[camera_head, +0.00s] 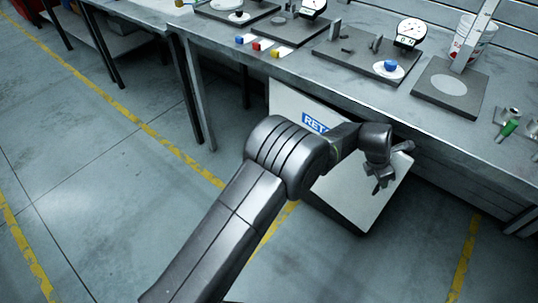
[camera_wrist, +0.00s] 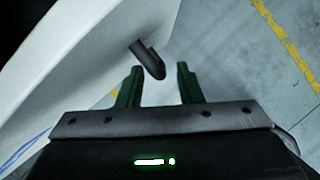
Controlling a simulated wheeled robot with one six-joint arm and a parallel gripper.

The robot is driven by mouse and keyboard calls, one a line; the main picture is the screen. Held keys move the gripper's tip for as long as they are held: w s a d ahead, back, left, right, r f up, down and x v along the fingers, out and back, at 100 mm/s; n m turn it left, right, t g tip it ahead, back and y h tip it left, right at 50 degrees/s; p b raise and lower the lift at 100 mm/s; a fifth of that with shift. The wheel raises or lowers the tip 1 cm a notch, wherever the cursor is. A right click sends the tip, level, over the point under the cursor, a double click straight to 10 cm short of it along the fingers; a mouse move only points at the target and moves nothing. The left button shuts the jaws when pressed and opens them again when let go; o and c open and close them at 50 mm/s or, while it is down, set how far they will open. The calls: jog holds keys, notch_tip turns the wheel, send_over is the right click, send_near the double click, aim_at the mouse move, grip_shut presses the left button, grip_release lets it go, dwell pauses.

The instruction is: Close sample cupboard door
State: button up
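The sample cupboard door (camera_head: 352,205) is a pale panel with a blue label that starts "RET". It stands out at an angle from under the bench, open, and my arm hides its middle. In the wrist view the white door (camera_wrist: 75,75) fills the left side. A dark bar handle (camera_wrist: 148,58) sticks out from it. My gripper (camera_head: 379,184) is in front of the door in the head view. In the wrist view my gripper (camera_wrist: 159,82) has its two fingers apart. The handle's end lies just beyond the fingertips, between their lines; contact cannot be told.
A long grey bench (camera_head: 350,90) runs above the door, with dial gauges, colored blocks, a white bucket (camera_head: 473,40) and small parts. Its legs (camera_head: 198,95) stand left of the door. The grey floor (camera_head: 110,170) with yellow lines is clear at the left.

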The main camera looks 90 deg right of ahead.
jog(key=v, duration=1.1)
jog(key=shift+w+r, duration=0.1)
jog(key=shift+w, duration=0.05)
